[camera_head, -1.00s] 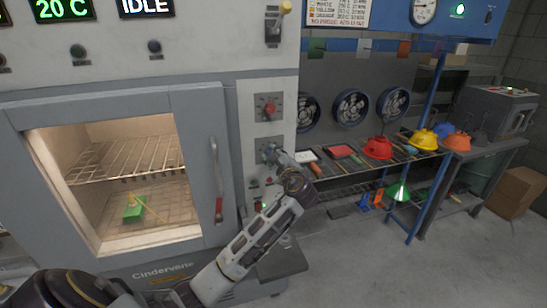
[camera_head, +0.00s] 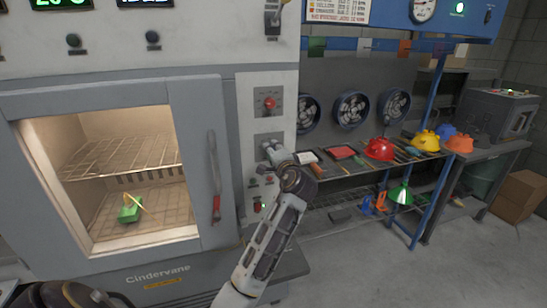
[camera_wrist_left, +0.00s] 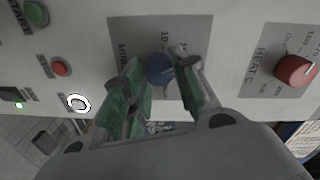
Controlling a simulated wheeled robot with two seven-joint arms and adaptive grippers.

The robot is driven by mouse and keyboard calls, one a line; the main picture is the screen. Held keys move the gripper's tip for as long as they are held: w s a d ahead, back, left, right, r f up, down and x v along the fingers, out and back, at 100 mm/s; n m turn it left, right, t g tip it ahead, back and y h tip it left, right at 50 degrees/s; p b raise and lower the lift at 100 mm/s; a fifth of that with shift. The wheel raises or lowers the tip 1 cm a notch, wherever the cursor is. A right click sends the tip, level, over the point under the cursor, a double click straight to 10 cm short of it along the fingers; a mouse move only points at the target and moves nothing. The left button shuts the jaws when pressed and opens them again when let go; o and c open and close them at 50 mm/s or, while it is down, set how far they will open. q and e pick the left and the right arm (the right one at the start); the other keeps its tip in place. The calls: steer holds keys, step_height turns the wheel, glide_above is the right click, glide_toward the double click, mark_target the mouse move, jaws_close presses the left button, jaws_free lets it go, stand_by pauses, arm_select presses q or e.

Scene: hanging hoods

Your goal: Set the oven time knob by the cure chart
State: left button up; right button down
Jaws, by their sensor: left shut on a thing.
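The oven's time knob is a blue knob (camera_wrist_left: 159,69) on a grey plate lettered MINUTES in the left wrist view. My left gripper (camera_wrist_left: 165,78) has its green-padded fingers on either side of this knob and is shut on it. In the head view the gripper (camera_head: 270,150) is at the lower grey plate on the oven's control panel, hiding most of the knob. The knob's exact setting is hard to read. The cure chart (camera_head: 338,10) hangs at the top, partly cut off, its text too small to read. My right gripper is not in view.
The red heat knob (camera_head: 269,103) is just above; it also shows in the left wrist view (camera_wrist_left: 295,70). The oven door (camera_head: 205,130) is closed, with a green object (camera_head: 130,210) inside.

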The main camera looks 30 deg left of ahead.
arm_select(q)
steer(key=n+b, duration=0.1)
steer(key=n, duration=0.1)
steer(key=shift+f+n, duration=0.15)
steer(key=shift+n, duration=0.15)
steer(key=o, duration=0.8)
steer(key=shift+o, duration=1)
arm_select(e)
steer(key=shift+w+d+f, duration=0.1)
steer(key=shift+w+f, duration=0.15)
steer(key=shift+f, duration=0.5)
arm_select(q)
steer(key=v, duration=1.2)
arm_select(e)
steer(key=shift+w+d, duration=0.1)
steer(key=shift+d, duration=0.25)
